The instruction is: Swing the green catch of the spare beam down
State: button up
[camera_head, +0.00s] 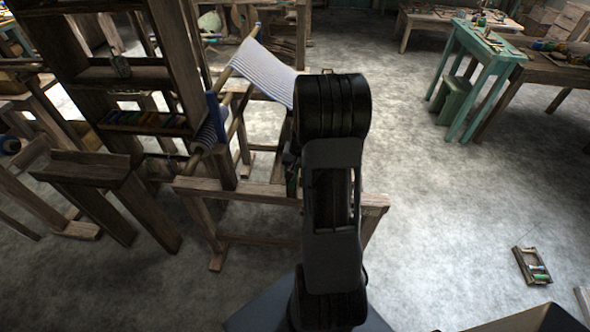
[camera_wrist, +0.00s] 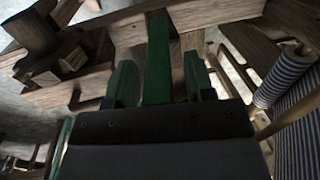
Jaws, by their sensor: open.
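The green catch (camera_wrist: 158,58) is a flat green bar in the middle of the wrist view, running up to a wooden beam (camera_wrist: 205,14) along the top. My gripper (camera_wrist: 160,82) is open, with one dark green finger on each side of the catch. A gap shows between the catch and each finger; I cannot tell whether they touch lower down. The lower end of the catch is hidden behind my gripper body. In the head view my arm covers most of this spot, and the catch cannot be made out there.
A wooden trestle (camera_head: 240,190) stands in front of the loom frame (camera_head: 172,60). Blue-striped cloth (camera_head: 262,68) stretches behind; a striped roll (camera_wrist: 282,78) is at the right in the wrist view. A small tray with spools (camera_head: 533,266) lies on the open floor at right.

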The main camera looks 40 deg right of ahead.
jog(key=shift+c, duration=0.5)
grip_shut()
